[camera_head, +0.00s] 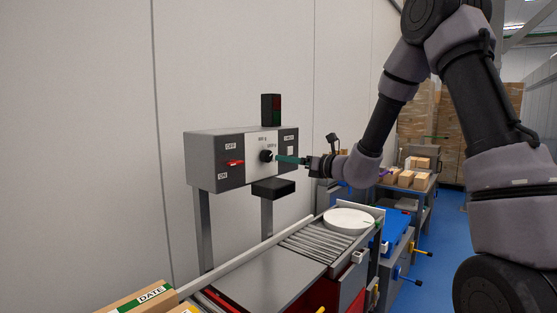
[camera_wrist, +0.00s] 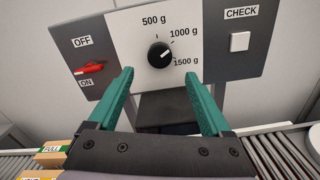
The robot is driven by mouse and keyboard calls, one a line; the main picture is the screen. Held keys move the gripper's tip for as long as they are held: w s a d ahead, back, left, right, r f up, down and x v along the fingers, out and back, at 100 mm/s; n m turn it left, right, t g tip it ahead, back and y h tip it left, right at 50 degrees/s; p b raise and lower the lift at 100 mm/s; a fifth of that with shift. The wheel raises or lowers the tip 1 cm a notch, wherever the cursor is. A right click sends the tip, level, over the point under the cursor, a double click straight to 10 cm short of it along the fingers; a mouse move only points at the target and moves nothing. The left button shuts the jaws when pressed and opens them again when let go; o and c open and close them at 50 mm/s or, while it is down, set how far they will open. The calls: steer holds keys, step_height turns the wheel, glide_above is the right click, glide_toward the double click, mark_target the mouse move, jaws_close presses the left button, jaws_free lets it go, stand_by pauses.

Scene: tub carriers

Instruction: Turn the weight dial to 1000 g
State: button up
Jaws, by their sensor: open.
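The weight dial (camera_wrist: 160,54) is a round black knob on a white plate, with 500 g above it, 1000 g at its upper right and 1500 g at its right. Its small white mark points right and slightly up, but I cannot tell exactly which label it meets. In the head view the dial (camera_head: 266,155) sits on the grey control box. My gripper (camera_wrist: 158,76) is open, with its teal fingers to the left and right of the dial and slightly below it in the wrist view. In the head view my gripper (camera_head: 280,158) is close to the dial; contact cannot be told.
A red OFF/ON switch (camera_wrist: 89,69) is left of the dial, and a white CHECK button (camera_wrist: 239,41) is right. A dark block (camera_head: 273,188) juts out below the box. A roller conveyor (camera_head: 318,243) with a white round plate (camera_head: 348,221) lies below.

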steer(key=v, duration=0.2)
steer(key=shift+s+d, duration=0.25)
steer(key=shift+d, duration=0.05)
steer(key=s+d+r+n+g+h, duration=0.1)
steer(key=s+r+n+g, duration=0.25)
steer(key=s+n, duration=0.45)
steer(key=s+r+n+g+h, duration=0.1)
steer(key=s+r+n+g, duration=0.25)
steer(key=s+n, duration=0.4)
steer(key=s+d+n+t+h, duration=0.1)
steer(key=s+d+n+h, duration=0.3)
steer(key=s+d, duration=0.3)
steer(key=s+d+n+t+h, duration=0.2)
steer(key=s+d+n+h, duration=0.3)
steer(key=d, duration=0.7)
steer(key=shift+s+d+r+h, duration=0.35)
steer(key=shift+s+h, duration=0.25)
steer(key=shift+s, duration=0.5)
